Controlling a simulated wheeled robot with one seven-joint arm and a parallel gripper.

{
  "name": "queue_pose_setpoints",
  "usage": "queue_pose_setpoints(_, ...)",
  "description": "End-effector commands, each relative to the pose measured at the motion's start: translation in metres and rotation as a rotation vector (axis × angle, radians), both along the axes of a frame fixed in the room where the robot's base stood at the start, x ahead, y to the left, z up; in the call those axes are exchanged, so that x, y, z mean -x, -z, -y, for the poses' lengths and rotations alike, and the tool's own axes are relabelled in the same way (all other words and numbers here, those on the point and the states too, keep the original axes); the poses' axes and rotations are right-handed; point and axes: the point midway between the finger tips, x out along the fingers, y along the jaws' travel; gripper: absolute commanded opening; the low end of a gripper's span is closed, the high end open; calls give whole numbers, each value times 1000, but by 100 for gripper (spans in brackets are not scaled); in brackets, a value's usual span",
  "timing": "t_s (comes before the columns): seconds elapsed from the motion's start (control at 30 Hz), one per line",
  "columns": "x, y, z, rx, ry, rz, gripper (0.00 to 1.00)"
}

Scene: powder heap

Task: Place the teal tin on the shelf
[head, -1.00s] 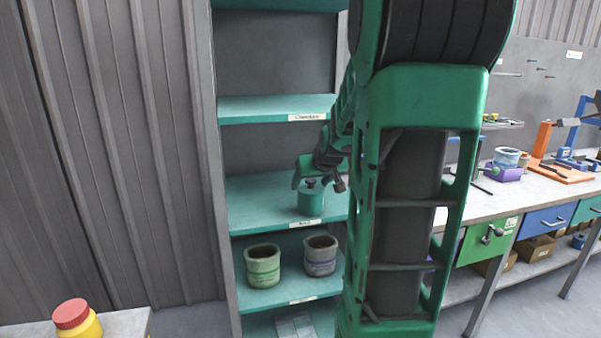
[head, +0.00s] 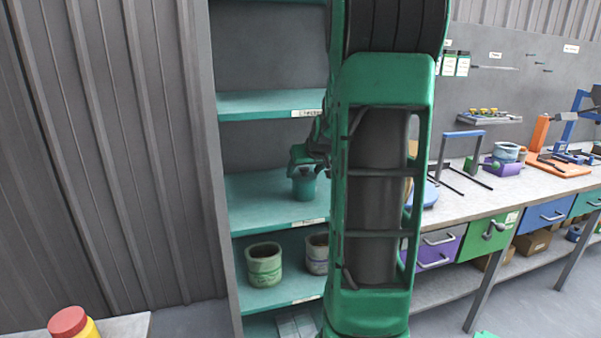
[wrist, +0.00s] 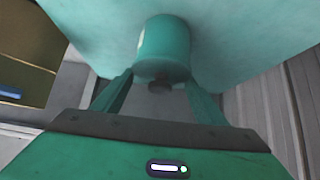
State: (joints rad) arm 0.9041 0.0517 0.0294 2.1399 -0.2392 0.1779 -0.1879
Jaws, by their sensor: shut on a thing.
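The teal tin (head: 304,186) is a small round can with a dark knob on its lid. It is at the middle shelf (head: 262,205) of the teal shelf unit, set in from the front edge. I cannot tell whether its base touches the board. My gripper (head: 307,165) reaches in at the tin's top and is shut on it. In the wrist view the tin (wrist: 163,45) is between the tips of my two fingers, with the teal shelf surface behind it. My arm hides the right side of the shelf.
On the lower shelf stand a pale green jar (head: 264,264) and a grey jar (head: 317,254), partly behind my arm. Another shelf board (head: 262,106) is above the tin. A workbench (head: 455,208) with drawers is at right. The middle shelf left of the tin is clear.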

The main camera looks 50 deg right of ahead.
Motion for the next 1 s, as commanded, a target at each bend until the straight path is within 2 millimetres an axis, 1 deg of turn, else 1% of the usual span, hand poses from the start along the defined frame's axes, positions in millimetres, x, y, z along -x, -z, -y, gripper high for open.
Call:
queue_pose_setpoints(0.17,1,3,1,-1,2,0,31)
queue_pose_setpoints(0.2,2,3,2,-1,3,-1,76)
queue_pose_setpoints(0.23,2,3,2,-1,4,0,83)
queue_pose_setpoints(0.27,2,3,3,-1,4,-1,85)
queue_pose_setpoints(0.53,2,2,3,0,4,0,85)
queue_pose_setpoints(0.67,4,-4,1,2,5,1,85)
queue_pose_setpoints(0.77,11,-12,-3,1,4,2,85)
queue_pose_setpoints(1.0,37,-43,-19,3,4,3,85)
